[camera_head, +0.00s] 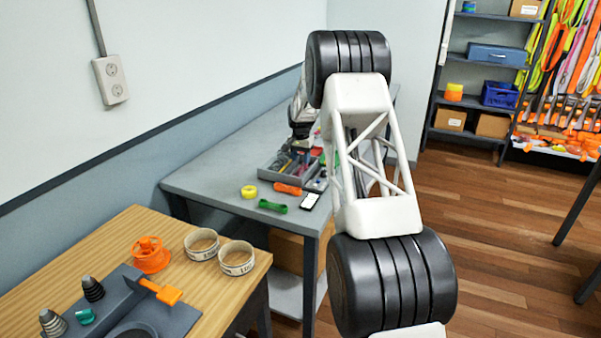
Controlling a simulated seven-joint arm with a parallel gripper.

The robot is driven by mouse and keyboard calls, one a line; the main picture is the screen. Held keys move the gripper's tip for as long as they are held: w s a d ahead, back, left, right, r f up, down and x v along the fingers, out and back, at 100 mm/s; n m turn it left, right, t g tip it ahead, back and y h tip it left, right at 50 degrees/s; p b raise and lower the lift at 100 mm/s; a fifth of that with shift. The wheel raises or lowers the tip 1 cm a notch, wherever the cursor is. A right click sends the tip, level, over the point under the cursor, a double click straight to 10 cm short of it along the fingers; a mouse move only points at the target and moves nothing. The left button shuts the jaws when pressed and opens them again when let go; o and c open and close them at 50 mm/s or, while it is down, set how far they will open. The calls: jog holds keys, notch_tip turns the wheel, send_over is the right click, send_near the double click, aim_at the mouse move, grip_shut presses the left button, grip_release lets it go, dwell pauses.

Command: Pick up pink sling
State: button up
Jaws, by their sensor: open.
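Slings hang in a dense bunch on the strap wall (570,45) at the far upper right, mostly lime, orange and pale. My gripper (303,130) is a small dark shape over the grey table, behind my arm and far from the strap wall. It is open, with no sling seen at it; its fingers are partly hidden.
A wooden bench (130,225) stands front left. Shelves (466,103) stand beside the strap wall. The wooden floor (490,220) between is clear.

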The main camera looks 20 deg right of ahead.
aim_at(300, 168)
jog(key=shift+f, duration=0.1)
jog(key=shift+f, duration=2.45)
jog(key=shift+c, duration=0.5)
grip_shut()
jog(key=shift+r, duration=0.15)
notch_tip(300, 168, up, 10)
